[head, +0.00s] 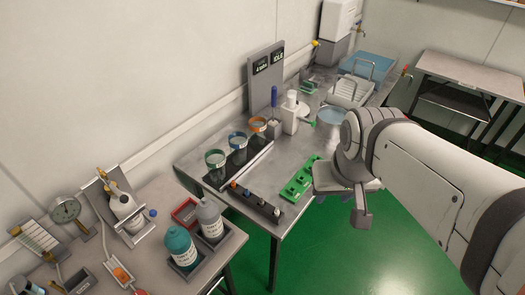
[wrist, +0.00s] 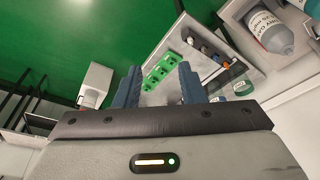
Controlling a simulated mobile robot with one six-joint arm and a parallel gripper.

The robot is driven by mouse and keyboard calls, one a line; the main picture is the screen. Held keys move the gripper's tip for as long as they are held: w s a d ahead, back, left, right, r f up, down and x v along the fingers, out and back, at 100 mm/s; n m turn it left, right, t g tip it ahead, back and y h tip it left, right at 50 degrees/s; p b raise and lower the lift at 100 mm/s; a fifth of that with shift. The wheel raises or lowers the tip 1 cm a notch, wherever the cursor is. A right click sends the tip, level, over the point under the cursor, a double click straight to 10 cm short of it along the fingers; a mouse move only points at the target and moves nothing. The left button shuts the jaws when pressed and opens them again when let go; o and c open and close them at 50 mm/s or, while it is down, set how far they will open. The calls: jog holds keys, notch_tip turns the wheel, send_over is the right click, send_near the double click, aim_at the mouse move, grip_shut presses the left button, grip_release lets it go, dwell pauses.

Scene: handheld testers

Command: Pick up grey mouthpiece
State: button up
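A dark narrow rack (head: 255,203) lies along the front edge of the steel bench, with small orange, blue and pale pieces on it. A pale grey piece (head: 277,212) at its near right end looks like the grey mouthpiece, but it is too small to be sure.
A green block with holes (head: 300,178) lies between the rack and my arm. A white dispenser (head: 290,115) stands farther back.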

jog(key=shift+d, duration=0.1)
jog(key=shift+o, duration=0.4)
jog(key=shift+f+b, duration=0.3)
jog(key=n+t+b, duration=0.1)
jog(key=b, duration=1.7)
send_near(262, 200)
notch_tip(262, 200, down, 2)
jog(key=x, duration=0.7)
jog(key=shift+w, duration=0.35)
jog(key=shift+c, duration=0.3)
grip_shut()
